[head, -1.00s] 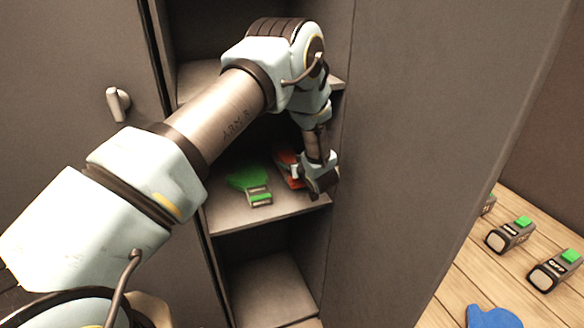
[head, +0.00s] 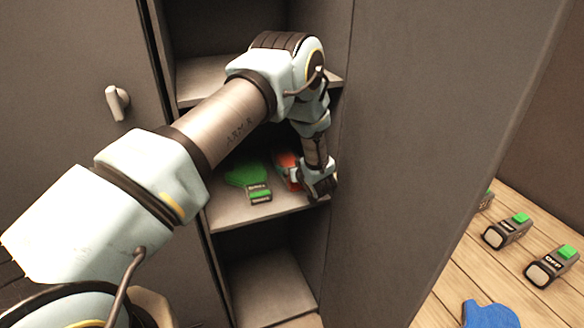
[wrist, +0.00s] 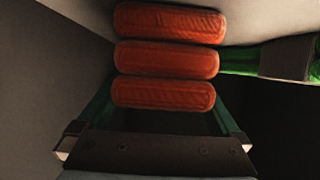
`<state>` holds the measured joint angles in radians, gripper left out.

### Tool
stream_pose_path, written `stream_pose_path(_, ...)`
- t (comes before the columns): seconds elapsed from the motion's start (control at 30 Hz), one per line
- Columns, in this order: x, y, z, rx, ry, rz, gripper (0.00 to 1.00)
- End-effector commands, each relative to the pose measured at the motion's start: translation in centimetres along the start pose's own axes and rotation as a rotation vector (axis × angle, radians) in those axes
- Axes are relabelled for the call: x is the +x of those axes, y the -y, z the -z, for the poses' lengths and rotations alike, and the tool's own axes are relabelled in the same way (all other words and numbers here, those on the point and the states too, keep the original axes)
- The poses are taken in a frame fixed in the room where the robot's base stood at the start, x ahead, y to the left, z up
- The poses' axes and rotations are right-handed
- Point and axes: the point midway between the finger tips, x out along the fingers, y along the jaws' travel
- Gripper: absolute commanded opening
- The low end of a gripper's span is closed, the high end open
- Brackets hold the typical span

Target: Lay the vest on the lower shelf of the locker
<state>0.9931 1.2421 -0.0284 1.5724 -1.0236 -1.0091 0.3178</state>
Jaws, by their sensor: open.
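An orange-red bundle, apparently the folded vest (head: 285,159), lies on the locker's middle shelf (head: 232,217), toward the right wall. In the wrist view it shows as thick orange rolls, the vest (wrist: 166,58), beyond and partly between my fingers. My gripper (head: 318,186) is inside the locker, just right of the vest and low near the shelf's front edge. In the wrist view my gripper (wrist: 163,112) has its fingers wide apart. I cannot tell whether they touch the vest. The arm and gripper hide part of the vest in the head view.
An upper shelf (head: 195,82) is above and an empty bottom compartment (head: 268,285) below. The open door (head: 420,130) stands right. Grey-green devices (head: 507,231) and a blue piece (head: 488,314) are outside.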

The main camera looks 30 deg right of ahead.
Motion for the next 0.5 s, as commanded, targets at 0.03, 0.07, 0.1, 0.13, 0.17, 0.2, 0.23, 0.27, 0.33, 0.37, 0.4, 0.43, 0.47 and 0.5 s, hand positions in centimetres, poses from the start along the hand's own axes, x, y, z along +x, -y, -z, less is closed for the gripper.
stream_pose_path(0.03, -0.1, 0.0, 0.2, 0.0, 0.0, 0.0, 1.0)
stream_pose_path(0.07, -0.2, 0.0, 0.4, 0.0, 0.0, 0.0, 1.0)
stream_pose_path(0.1, -0.5, -0.1, 0.1, 0.0, 0.0, -0.001, 1.0)
stream_pose_path(0.13, -0.9, -0.1, 0.1, 0.001, 0.001, -0.001, 1.0)
stream_pose_path(0.17, -1.3, -0.1, 0.0, 0.0, 0.002, -0.002, 1.0)
stream_pose_path(0.2, -2.0, -0.1, 0.0, 0.0, 0.002, -0.002, 1.0)
stream_pose_path(0.23, -2.6, -0.1, 0.0, 0.0, 0.001, -0.002, 1.0)
stream_pose_path(0.27, -3.2, -0.1, 0.0, 0.001, 0.001, -0.002, 1.0)
stream_pose_path(0.33, -4.8, -0.2, -0.1, 0.001, 0.001, -0.004, 1.0)
stream_pose_path(0.37, -5.4, -0.2, -0.1, 0.001, 0.001, -0.004, 1.0)
stream_pose_path(0.4, -6.3, -0.1, -0.1, 0.001, 0.0, -0.003, 1.0)
stream_pose_path(0.43, -6.9, -0.1, 0.0, 0.0, 0.0, -0.003, 1.0)
stream_pose_path(0.47, -7.5, -0.1, -0.1, 0.001, 0.001, -0.003, 1.0)
stream_pose_path(0.5, -8.3, -0.1, 0.0, 0.0, 0.0, -0.003, 1.0)
